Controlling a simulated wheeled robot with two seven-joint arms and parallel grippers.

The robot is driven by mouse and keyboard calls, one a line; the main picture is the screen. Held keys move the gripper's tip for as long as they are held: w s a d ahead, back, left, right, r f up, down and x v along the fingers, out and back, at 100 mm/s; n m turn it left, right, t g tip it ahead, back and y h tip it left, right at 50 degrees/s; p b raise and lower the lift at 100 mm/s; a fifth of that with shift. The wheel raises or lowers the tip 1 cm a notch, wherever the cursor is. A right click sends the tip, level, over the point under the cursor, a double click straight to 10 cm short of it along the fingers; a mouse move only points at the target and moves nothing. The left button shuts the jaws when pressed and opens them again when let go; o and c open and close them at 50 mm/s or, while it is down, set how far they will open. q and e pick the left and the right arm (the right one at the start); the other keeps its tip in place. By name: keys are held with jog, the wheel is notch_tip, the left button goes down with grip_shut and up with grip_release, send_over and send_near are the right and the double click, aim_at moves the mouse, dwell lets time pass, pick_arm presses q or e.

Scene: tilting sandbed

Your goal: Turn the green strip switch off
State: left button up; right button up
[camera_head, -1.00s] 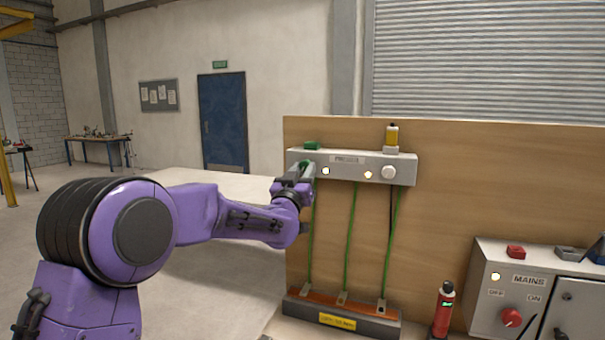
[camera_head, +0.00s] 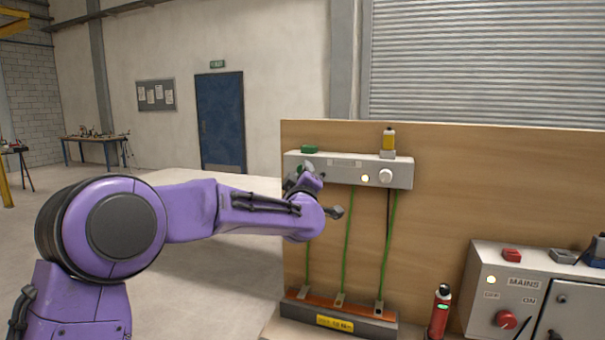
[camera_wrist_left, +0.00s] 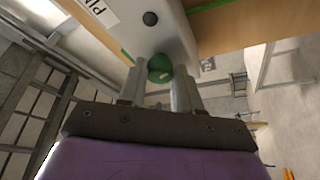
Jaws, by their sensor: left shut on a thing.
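A pale grey strip box (camera_head: 345,170) with a label is fixed high on a wooden board. Its green switch (camera_wrist_left: 160,67) is a round knob at the left end, mostly hidden by my gripper in the head view. My left gripper (camera_head: 308,182) is at that end of the box. In the left wrist view, its two fingers (camera_wrist_left: 160,88) are shut on the green knob from both sides. Beside the knob, a small round lamp (camera_wrist_left: 150,18) looks dark. My right gripper is not in view.
A lit lamp (camera_head: 365,178) and a white knob (camera_head: 385,176) are further right on the box. Green cables (camera_head: 347,240) hang to a lower block (camera_head: 340,318). A red canister (camera_head: 440,310) and a mains box (camera_head: 515,305) stand at right.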

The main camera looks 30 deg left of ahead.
pick_arm(q)
jog(key=shift+n+g, duration=0.3)
jog(key=shift+n, duration=0.5)
jog(key=o, duration=1)
jog(key=shift+d, duration=0.1)
jog(key=shift+o, duration=0.2)
jog(key=shift+s, duration=0.1)
jog(key=v, duration=1)
jog(key=shift+d+p, duration=0.2)
jog(key=shift+p, duration=0.1)
